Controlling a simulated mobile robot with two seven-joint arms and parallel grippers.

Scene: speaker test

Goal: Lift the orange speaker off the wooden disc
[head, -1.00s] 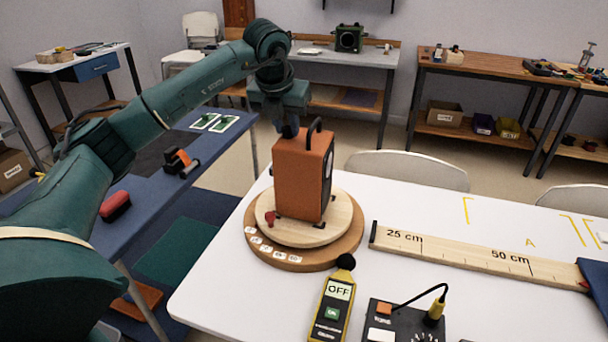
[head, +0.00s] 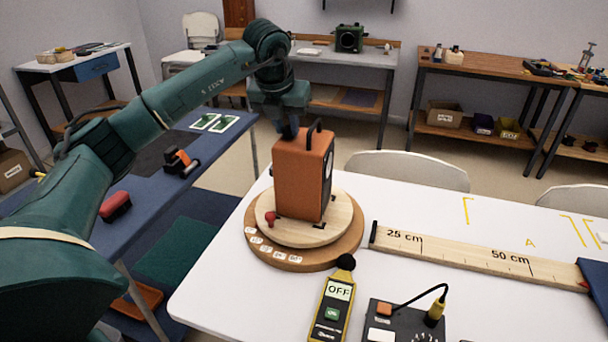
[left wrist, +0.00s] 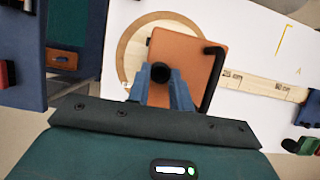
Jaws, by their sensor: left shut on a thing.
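The orange speaker (head: 300,180) stands upright on the pale wooden disc (head: 264,230), which lies on a wider brown round base (head: 345,250). A black handle arches over one edge of the speaker's top. My left gripper (head: 289,133) comes down from above onto the speaker's top. In the left wrist view, its fingers (left wrist: 161,82) are shut on a dark round knob on top of the orange speaker (left wrist: 190,52), beside the handle. No gap shows between speaker and disc. My right gripper is not in view.
On the white table (head: 230,310), a yellow meter (head: 332,305) reading OFF and a black box (head: 392,318) with a cable stand in front. A wooden ruler (head: 470,252) lies to the right. A small red peg (head: 270,218) sits on the disc's left edge. Chairs stand behind the table.

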